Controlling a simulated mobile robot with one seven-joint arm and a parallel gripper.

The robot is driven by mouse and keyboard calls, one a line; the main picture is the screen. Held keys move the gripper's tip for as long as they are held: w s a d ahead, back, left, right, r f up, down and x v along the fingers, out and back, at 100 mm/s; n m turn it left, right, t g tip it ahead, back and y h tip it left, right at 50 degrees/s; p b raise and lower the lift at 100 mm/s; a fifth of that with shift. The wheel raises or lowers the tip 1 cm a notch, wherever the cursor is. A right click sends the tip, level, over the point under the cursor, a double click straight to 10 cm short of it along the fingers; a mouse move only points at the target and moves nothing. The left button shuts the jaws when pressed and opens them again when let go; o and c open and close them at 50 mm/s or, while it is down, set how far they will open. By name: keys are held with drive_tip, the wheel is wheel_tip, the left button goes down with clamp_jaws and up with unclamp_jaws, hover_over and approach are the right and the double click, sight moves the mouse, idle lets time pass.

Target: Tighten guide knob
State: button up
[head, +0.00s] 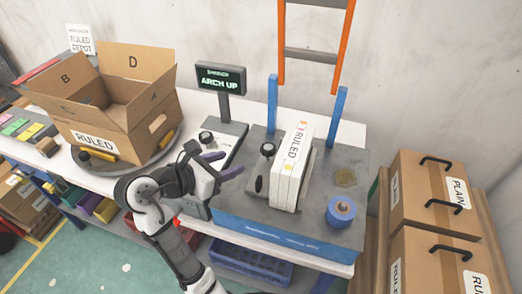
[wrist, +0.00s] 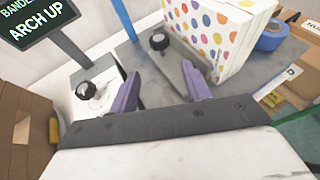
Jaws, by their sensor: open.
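A black knob (head: 267,149) stands on a dark grey guide piece (head: 258,178) just left of the white RULED pack (head: 294,165). In the wrist view this knob (wrist: 158,41) is beyond the space between my fingertips. A second black knob (head: 206,137) sits on the grey unit under the display; it also shows in the wrist view (wrist: 86,90), left of my fingers. No label tells which is the guide knob. My gripper (head: 223,164), with purple fingers, is open and empty, left of the guide. It also shows in the wrist view (wrist: 160,75). It touches neither knob.
A display (head: 221,78) reads ARCH UP. An orange-and-blue arch (head: 316,55) rises behind the pack. A blue tape roll (head: 341,211) sits at the machine's right. An open carton (head: 125,120) stands on a round plate at left. Closed cartons (head: 435,215) are stacked at right.

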sight(263, 150)
drive_tip(key=p+x, duration=0.1)
drive_tip(key=x, duration=1.2)
drive_tip(key=shift+w+d+f+p, duration=0.1)
drive_tip(key=shift+w+d+p, duration=0.05)
drive_tip(key=shift+w+p, duration=0.15)
drive_tip(key=c, duration=0.7)
